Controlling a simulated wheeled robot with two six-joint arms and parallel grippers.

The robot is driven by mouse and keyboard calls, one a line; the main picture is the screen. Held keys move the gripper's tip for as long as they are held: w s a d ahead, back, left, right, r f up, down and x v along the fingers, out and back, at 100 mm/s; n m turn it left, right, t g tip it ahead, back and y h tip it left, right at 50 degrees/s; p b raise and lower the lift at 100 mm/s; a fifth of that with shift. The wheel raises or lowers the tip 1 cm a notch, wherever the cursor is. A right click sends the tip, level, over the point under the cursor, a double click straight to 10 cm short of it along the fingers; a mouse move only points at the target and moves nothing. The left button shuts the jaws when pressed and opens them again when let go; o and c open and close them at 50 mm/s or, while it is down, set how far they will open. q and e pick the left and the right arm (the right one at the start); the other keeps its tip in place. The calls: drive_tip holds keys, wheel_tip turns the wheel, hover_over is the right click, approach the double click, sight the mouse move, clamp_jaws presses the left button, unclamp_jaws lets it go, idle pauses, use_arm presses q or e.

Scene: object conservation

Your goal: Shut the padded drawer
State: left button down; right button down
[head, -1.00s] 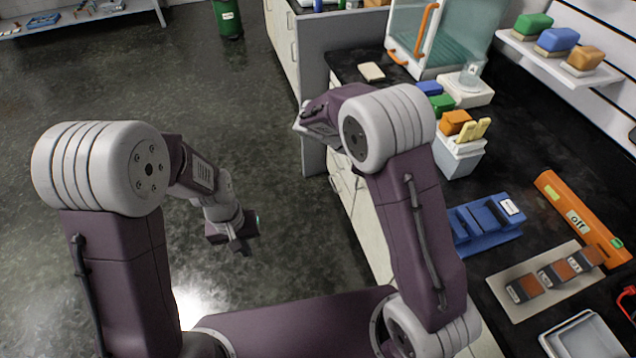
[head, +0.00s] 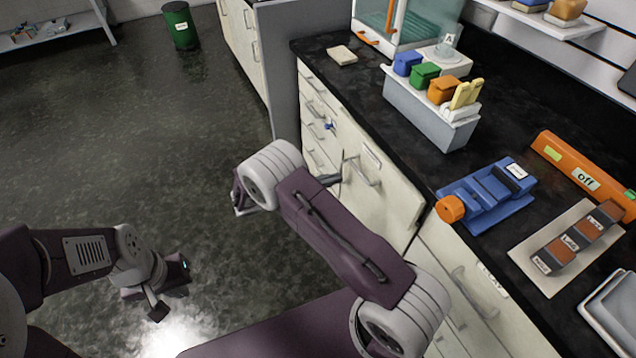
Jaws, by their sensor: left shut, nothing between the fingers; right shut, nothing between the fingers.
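The cabinet front shows a stack of drawers (head: 313,106) with bar handles, left of a cabinet door (head: 378,195). Another drawer front (head: 463,275) with a handle is at the lower right. I cannot tell which drawer is the padded one, and no padding shows. No drawer visibly stands out; the lower fronts are partly hidden by my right arm. My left gripper (head: 168,288) is shut and empty above the floor, well left of the cabinets.
The black counter (head: 345,75) carries a grey bin holder (head: 425,112), a blue device (head: 490,195) with an orange knob, an orange bar (head: 570,165) marked "off" and a plate (head: 525,255) with several blocks. A green bin (head: 181,28) stands far back. The floor at left is clear.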

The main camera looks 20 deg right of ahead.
use_arm(q)
drive_tip(key=shift+f, duration=0.25)
use_arm(e)
approach(370, 167)
drive_tip(key=d, duration=0.1)
drive_tip(key=d+f, duration=0.1)
drive_tip(key=shift+w+d+f, duration=0.1)
drive_tip(key=shift+d+f, duration=0.2)
drive_tip(key=x, duration=0.2)
drive_tip(key=r+x, duration=0.1)
drive_tip(key=x, duration=0.1)
drive_tip(key=shift+d+f, duration=0.1)
drive_tip(key=shift+d, duration=0.25)
drive_tip(key=shift+a, duration=0.1)
use_arm(q)
drive_tip(key=shift+a+r, duration=0.3)
drive_tip(key=shift+r, duration=0.1)
use_arm(e)
drive_tip(key=shift+r, duration=0.25)
